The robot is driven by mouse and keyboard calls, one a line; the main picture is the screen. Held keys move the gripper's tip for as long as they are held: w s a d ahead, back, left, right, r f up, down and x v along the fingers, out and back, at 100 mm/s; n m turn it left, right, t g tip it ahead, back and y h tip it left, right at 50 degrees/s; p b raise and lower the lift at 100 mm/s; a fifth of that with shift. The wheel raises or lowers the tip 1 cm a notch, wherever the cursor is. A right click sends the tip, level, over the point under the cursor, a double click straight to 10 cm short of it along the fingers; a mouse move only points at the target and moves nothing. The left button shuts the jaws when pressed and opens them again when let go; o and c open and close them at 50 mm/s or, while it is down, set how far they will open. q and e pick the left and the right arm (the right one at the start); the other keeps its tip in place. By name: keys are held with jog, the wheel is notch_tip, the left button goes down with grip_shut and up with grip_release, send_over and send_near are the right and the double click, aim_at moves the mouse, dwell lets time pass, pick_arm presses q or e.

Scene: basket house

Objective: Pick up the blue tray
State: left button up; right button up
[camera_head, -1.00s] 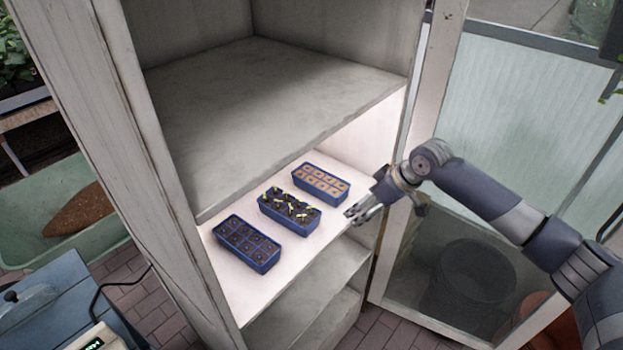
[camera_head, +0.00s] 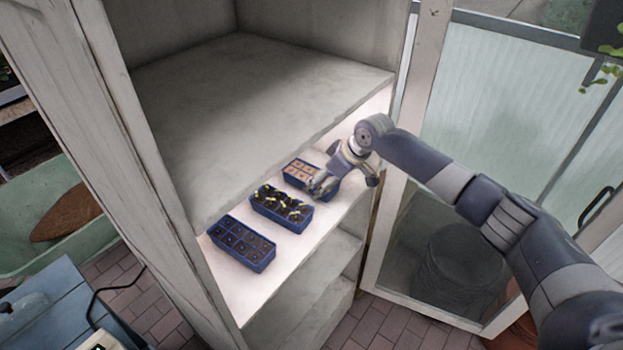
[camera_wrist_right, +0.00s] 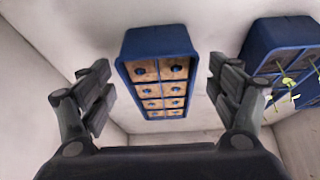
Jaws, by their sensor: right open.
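Three blue trays sit in a row on the lit cabinet shelf. The right one (camera_head: 296,178) has tan cells with dark holes; my right gripper covers part of it in the head view. The middle one (camera_head: 281,215) holds small yellow-green seedlings. The left one (camera_head: 242,257) has dark cells. My right gripper (camera_head: 318,190) is at the tan-celled tray. In the right wrist view, its open fingers (camera_wrist_right: 165,95) stand on either side of that tray (camera_wrist_right: 158,42), apart from it. Part of the seedling tray (camera_wrist_right: 270,38) shows at the right. My left gripper is not in view.
The upper shelf (camera_head: 250,95) hangs just above and behind the trays. The cabinet's left post (camera_head: 130,160) and open glass door (camera_head: 430,260) flank the shelf. A green tub (camera_head: 70,240) and a blue table (camera_head: 60,300) stand at the left.

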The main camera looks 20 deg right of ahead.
aim_at(312, 175)
jog(key=w+a, duration=0.1)
jog(key=w+a+p, duration=0.1)
jog(key=w, duration=0.1)
jog(key=shift+w+a, duration=0.2)
jog(key=shift+a, duration=0.2)
jog(key=shift+w+f+p, duration=0.1)
jog(key=shift+f+p, duration=0.25)
jog(key=shift+f, duration=0.05)
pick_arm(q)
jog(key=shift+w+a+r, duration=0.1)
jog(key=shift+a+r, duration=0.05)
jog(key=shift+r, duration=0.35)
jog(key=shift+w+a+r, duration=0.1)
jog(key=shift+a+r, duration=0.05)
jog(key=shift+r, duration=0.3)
pick_arm(e)
jog(key=shift+f, duration=0.15)
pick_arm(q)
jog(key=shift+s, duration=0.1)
pick_arm(e)
jog(key=c, duration=1.3)
